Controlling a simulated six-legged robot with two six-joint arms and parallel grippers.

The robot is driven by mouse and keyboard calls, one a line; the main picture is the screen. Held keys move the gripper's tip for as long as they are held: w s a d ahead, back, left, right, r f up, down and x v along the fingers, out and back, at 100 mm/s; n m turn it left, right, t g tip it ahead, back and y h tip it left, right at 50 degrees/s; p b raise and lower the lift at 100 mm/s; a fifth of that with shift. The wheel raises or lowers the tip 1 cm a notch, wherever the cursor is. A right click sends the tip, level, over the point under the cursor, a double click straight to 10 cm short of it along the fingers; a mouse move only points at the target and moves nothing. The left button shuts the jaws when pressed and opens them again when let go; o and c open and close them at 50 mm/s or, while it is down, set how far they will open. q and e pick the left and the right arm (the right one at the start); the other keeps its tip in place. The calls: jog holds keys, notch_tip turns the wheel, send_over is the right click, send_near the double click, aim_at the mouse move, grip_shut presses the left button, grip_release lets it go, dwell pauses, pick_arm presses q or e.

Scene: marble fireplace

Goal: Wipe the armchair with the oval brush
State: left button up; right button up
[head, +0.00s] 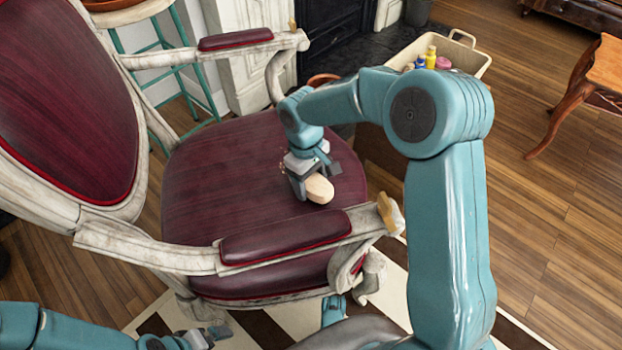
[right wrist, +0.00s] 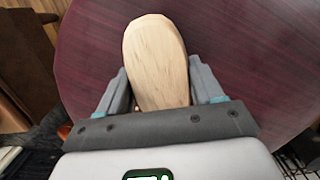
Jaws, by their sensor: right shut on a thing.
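The armchair (head: 225,180) has a dark red seat, back and arm pads in a worn white frame. Its seat also fills much of the right wrist view (right wrist: 235,60). My right gripper (head: 308,186) is shut on the oval brush (head: 320,190), a pale wooden oval. In the right wrist view the brush (right wrist: 157,60) sits between the two fingers, over the seat. It is at or just above the seat near its front edge; I cannot tell whether it touches. The brush's underside is hidden. My left gripper (head: 200,338) is low at the bottom left, and its jaws are too small to judge.
A cream bin (head: 475,62) with bottles and a pink item stands behind the chair on the right. A teal stool (head: 170,62) stands at the back left. The chair's near armrest (head: 285,236) rises between me and the seat.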

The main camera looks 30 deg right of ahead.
jog(key=shift+f, duration=0.4)
jog(key=shift+r, duration=0.1)
